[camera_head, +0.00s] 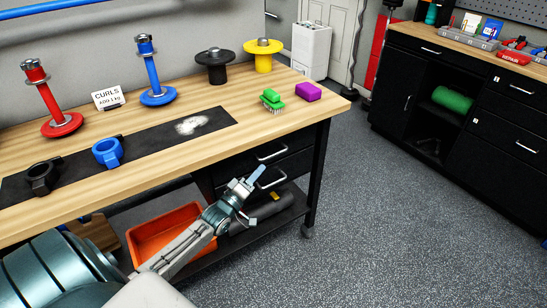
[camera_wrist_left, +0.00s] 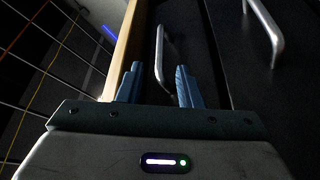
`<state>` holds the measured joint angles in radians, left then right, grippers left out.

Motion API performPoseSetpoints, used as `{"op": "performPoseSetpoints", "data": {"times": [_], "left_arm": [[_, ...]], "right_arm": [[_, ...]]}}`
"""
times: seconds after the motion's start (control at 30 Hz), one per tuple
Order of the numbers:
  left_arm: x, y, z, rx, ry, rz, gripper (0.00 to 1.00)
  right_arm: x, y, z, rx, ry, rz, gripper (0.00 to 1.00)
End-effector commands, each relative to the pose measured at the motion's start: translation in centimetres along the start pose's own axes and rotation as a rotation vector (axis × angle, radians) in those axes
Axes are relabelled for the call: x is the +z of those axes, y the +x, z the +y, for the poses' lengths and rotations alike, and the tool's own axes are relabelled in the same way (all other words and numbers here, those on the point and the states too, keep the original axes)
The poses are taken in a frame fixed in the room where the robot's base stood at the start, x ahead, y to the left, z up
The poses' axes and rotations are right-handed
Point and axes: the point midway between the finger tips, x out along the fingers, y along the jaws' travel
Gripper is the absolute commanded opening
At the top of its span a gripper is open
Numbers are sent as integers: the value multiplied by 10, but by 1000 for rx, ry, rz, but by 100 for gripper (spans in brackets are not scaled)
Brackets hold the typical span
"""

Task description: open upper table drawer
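The upper table drawer (camera_head: 290,139) is a black front under the wooden tabletop, with a silver bar handle (camera_head: 272,152). It looks shut. The lower drawer's handle (camera_head: 272,180) is just below it. My left gripper (camera_head: 254,180) is in front of the drawers, its fingers open and empty. In the left wrist view, the upper handle (camera_wrist_left: 160,58) shows between and beyond the open blue fingers (camera_wrist_left: 158,84), close to the wooden table edge (camera_wrist_left: 124,45). The lower handle (camera_wrist_left: 265,30) is off to the right. Contact with the upper handle cannot be told. My right gripper is not in view.
An orange bin (camera_head: 165,232) and a dark cylinder (camera_head: 266,210) sit on the table's lower shelf. Weights, a green brush (camera_head: 271,102) and a purple block (camera_head: 308,92) stand on the tabletop. The floor (camera_head: 390,220) right of the table is clear.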

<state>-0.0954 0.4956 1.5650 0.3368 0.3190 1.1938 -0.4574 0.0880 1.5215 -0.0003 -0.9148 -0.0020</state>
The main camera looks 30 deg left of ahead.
Motion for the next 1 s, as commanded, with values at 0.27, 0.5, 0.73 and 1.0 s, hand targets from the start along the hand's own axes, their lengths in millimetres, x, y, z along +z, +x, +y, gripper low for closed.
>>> {"op": "performPoseSetpoints", "data": {"times": [0.27,0.5,0.73,1.0], "left_arm": [[0,52,0,-1,2,3,33],[0,83,-1,-3,2,1,33],[1,92,-2,-5,3,-1,33],[1,92,-2,-5,3,-1,21]], "right_arm": [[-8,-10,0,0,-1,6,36],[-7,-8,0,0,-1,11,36],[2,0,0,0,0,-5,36],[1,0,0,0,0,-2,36]]}}
